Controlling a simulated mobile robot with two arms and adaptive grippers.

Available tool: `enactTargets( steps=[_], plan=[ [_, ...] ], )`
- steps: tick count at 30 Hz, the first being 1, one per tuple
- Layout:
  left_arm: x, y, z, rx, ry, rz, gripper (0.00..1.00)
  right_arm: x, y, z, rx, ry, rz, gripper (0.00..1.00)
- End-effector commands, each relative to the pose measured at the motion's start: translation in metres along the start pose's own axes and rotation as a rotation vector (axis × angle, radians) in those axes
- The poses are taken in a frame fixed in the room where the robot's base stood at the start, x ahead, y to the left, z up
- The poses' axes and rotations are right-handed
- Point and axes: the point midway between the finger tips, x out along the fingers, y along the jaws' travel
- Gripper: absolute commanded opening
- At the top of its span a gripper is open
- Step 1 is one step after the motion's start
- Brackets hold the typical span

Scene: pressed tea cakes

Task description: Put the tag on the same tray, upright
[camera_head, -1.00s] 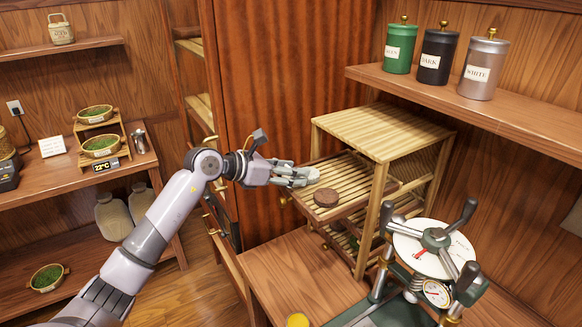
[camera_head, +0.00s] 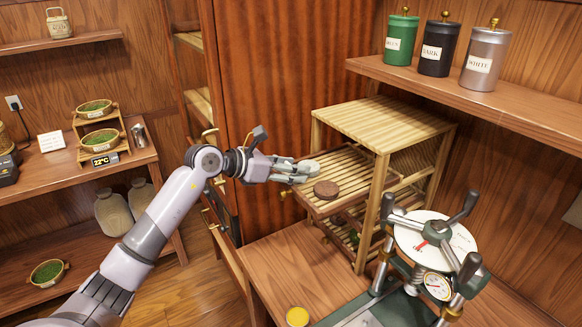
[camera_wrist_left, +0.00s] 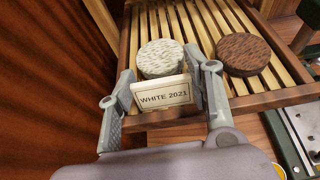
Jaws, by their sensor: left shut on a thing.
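My left gripper (camera_head: 298,172) is at the front left of the pulled-out slatted tray (camera_head: 345,163). In the left wrist view the gripper (camera_wrist_left: 166,86) is shut on a cream tag (camera_wrist_left: 163,96) reading "WHITE 2021", held upright with its text facing the camera. A pale tea cake (camera_wrist_left: 160,58) lies on the tray just behind the tag, partly covered by it. A dark brown cake (camera_head: 326,189) lies to its right on the same tray. I cannot tell whether the tag's lower edge touches the tray. My right gripper is not in view.
The wooden rack (camera_head: 388,124) holds the tray, with more slatted trays below. A press with a dial (camera_head: 434,240) stands at the right. Three labelled jars, the black one (camera_head: 439,48) in the middle, stand on the shelf above. A tall wooden cabinet (camera_head: 290,70) rises behind the gripper.

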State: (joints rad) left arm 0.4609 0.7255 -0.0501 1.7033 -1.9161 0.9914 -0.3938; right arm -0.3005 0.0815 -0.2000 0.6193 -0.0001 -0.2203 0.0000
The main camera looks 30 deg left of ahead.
Motion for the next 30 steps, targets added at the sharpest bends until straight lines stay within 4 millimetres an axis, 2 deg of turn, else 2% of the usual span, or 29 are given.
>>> enactTargets(
  steps=[2,11,21,26,30],
  plan=[
    [0.0,0.0,-0.001,0.0,0.0,0.0,0.49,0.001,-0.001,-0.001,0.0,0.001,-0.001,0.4],
    [0.0,0.0,0.0,0.0,0.0,0.0,0.69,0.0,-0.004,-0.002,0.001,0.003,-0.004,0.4],
    [-0.002,0.0,-0.001,0.0,0.0,0.001,0.7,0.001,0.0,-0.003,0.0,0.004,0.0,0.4],
    [-0.019,0.001,-0.002,0.002,0.002,0.003,0.7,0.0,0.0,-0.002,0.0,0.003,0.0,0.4],
    [-0.049,0.001,-0.002,0.001,0.004,0.004,0.7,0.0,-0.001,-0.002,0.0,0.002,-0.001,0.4]
  ],
)
